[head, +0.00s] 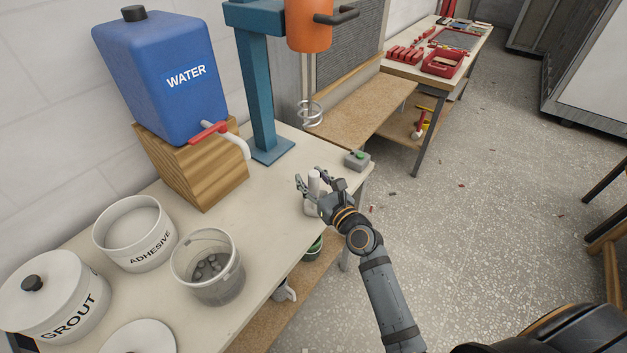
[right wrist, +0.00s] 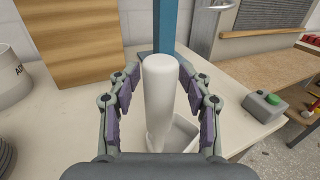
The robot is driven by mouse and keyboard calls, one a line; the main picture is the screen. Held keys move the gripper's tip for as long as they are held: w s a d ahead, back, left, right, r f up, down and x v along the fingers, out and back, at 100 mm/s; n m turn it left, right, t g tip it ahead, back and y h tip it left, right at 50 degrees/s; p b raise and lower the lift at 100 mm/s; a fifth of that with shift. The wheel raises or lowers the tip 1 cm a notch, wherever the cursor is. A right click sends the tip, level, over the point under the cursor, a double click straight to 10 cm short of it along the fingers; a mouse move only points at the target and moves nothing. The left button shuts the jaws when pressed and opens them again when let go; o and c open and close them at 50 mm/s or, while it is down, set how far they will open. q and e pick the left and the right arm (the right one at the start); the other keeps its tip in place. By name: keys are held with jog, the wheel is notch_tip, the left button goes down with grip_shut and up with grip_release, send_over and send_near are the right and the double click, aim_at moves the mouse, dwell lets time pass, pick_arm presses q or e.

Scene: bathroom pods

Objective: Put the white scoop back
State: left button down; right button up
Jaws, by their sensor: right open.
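The white scoop (right wrist: 160,85) stands on the table, its thick rounded handle upright. In the right wrist view the handle is between the two fingers of my right gripper (right wrist: 160,95), with a small gap visible at each side. The scoop's box-like white bowl (right wrist: 182,132) shows low behind the handle. In the head view my right gripper (head: 321,184) is open around the scoop's handle (head: 314,181), near the table's right end. The gripper partly hides the scoop there. My left gripper is not in view.
The table (head: 265,195) also bears a blue water tank (head: 150,85) on a wooden block, a teal mixer stand (head: 262,90), a grey box with a green button (head: 357,160), an adhesive tub (head: 133,235), a grout pot (head: 50,295) and a clear bucket (head: 207,267).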

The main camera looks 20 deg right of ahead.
jog(key=v, duration=1.2)
jog(key=shift+r+b, duration=0.25)
jog(key=shift+b, duration=0.2)
jog(key=s+d+f+n+g+h, duration=0.1)
jog(key=s+d+f+n+g, duration=0.3)
jog(key=f, duration=0.8)
jog(key=s+d+f+n+g+h, duration=0.15)
jog(key=f+n, duration=0.45)
jog(key=f, duration=0.6)
jog(key=s+d+f+n+g+h, duration=0.15)
jog(key=f+n, duration=0.35)
jog(key=f, duration=0.7)
jog(key=s+d+f+n+g, duration=0.1)
jog(key=s+f+n+g, duration=0.3)
jog(key=s+f+n, duration=0.5)
jog(key=s+d+f+n+g+h, duration=0.1)
jog(key=s+f+n+g, duration=0.4)
jog(key=s, duration=1.4)
notch_tip(320, 180, down, 7)
jog(key=n, duration=0.4)
jog(key=shift+s+d, duration=0.25)
jog(key=shift+d, duration=0.1)
jog(key=shift+r, duration=0.2)
